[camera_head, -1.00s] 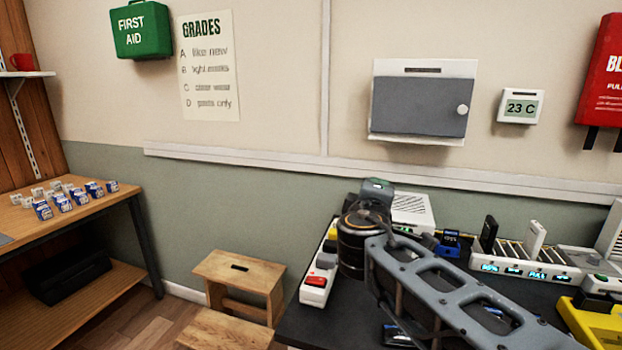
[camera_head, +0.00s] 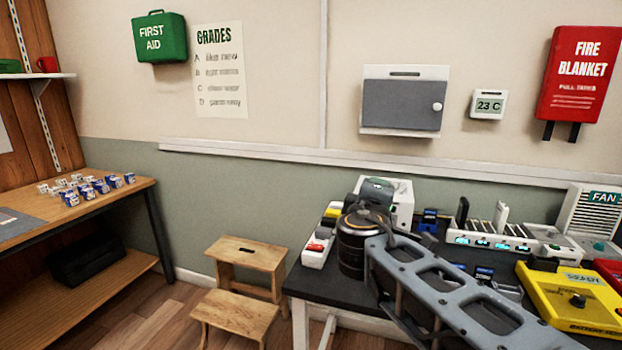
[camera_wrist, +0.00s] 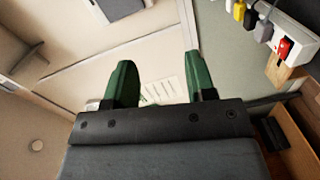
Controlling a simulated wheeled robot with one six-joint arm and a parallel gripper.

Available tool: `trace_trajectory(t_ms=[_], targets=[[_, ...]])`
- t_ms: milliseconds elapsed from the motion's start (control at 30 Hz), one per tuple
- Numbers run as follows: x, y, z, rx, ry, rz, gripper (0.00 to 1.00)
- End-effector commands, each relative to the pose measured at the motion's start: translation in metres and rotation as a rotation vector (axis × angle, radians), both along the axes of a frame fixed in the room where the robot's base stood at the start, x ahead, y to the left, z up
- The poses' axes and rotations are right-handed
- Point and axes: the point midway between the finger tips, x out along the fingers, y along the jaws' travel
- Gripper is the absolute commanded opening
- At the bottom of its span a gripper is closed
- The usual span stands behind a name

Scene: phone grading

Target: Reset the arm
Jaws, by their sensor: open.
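My gripper (camera_wrist: 158,85) shows in the wrist view with its two green fingers apart and nothing between them. Beyond the fingers are the wall and the grades poster (camera_wrist: 163,91). In the head view my grey arm reaches over the dark worktable (camera_head: 330,290) at the lower right. The fingers cannot be made out in the head view.
A power strip (camera_head: 319,240) lies at the table's left end. A charging rack (camera_head: 490,236), a yellow tester (camera_head: 575,297) and a fan (camera_head: 596,215) stand to the right. A wooden step stool (camera_head: 245,262) is on the floor. A bench (camera_head: 120,192) with small boxes is at left.

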Motion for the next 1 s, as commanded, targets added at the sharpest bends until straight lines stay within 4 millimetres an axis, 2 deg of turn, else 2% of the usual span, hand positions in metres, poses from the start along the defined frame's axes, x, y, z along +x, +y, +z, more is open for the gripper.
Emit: trace_trajectory(t_ms=[367,567,667,800,1000], targets=[[-0.015,-0.033,-0.011,0.158,0.116,-0.112,0.50],[-0.036,-0.054,-0.024,0.314,0.229,-0.209,0.50],[-0.051,-0.063,-0.033,0.420,0.302,-0.272,0.50],[-0.083,-0.074,-0.046,0.618,0.430,-0.386,0.50],[-0.138,-0.067,-0.063,0.962,0.625,-0.549,0.50]])
